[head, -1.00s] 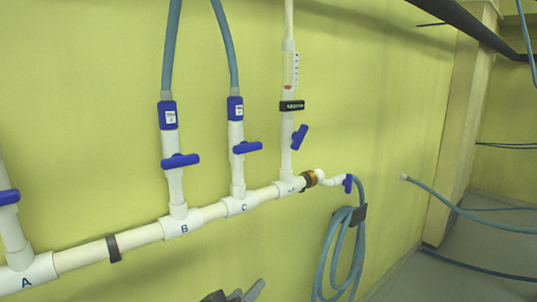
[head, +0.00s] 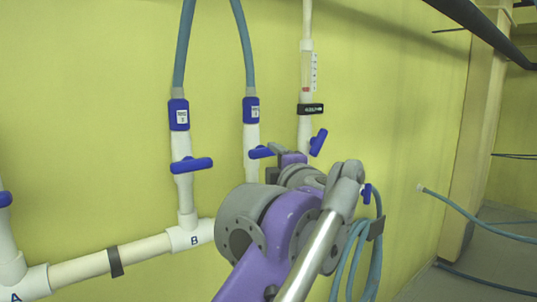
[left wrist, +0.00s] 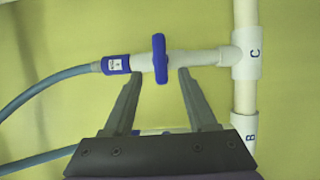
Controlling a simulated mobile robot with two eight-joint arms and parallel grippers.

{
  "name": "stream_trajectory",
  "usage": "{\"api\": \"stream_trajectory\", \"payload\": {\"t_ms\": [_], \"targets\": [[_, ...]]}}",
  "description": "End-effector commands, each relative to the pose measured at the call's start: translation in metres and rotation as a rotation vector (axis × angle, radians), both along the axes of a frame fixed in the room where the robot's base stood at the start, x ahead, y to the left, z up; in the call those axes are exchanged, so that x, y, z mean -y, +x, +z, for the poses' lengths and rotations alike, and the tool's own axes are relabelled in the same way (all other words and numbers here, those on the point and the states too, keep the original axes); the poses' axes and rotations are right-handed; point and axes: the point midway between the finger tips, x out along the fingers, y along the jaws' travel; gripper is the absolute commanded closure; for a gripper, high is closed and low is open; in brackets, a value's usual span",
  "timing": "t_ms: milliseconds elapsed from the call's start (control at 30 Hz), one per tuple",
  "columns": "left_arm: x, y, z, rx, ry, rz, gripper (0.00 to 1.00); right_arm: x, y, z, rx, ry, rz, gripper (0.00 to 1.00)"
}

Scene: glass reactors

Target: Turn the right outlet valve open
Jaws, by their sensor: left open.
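The valve on branch C has a blue handle (head: 260,152) set crosswise to its white pipe, with a blue hose fitting above it. My left gripper (head: 280,150) reaches up in front of branch C and hides its lower pipe. In the left wrist view, the same blue handle (left wrist: 160,55) stands across the pipe. The open fingers of my left gripper (left wrist: 160,77) point at it, one tip on each side of the handle, with gaps visible on both sides. Whether the tips reach the handle's depth is unclear. My right gripper is not in view.
Branch B has a similar blue crosswise handle (head: 191,165) to the left. A third, tilted blue handle (head: 318,142) is close on the right, below a flow tube (head: 307,72). Coiled hose (head: 350,262) hangs at the lower right. The yellow wall (head: 90,120) lies behind.

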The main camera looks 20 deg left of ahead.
Motion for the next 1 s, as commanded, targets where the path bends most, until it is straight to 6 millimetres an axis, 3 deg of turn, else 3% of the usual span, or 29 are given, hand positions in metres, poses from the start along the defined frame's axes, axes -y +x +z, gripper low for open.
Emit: {"api": "stream_trajectory", "payload": {"t_ms": [300, 733, 767, 1000], "targets": [[-0.027, 0.046, 0.001, 0.000, 0.001, 0.001, 0.43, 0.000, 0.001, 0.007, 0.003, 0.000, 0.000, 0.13], [-0.033, 0.057, 0.000, 0.000, 0.001, -0.002, 0.43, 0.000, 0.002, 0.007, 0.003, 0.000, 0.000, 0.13], [-0.033, 0.057, 0.000, 0.000, 0.001, -0.002, 0.44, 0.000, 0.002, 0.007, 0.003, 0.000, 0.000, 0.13], [-0.033, 0.057, 0.000, 0.000, 0.001, -0.002, 0.88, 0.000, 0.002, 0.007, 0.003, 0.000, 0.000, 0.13]]}}
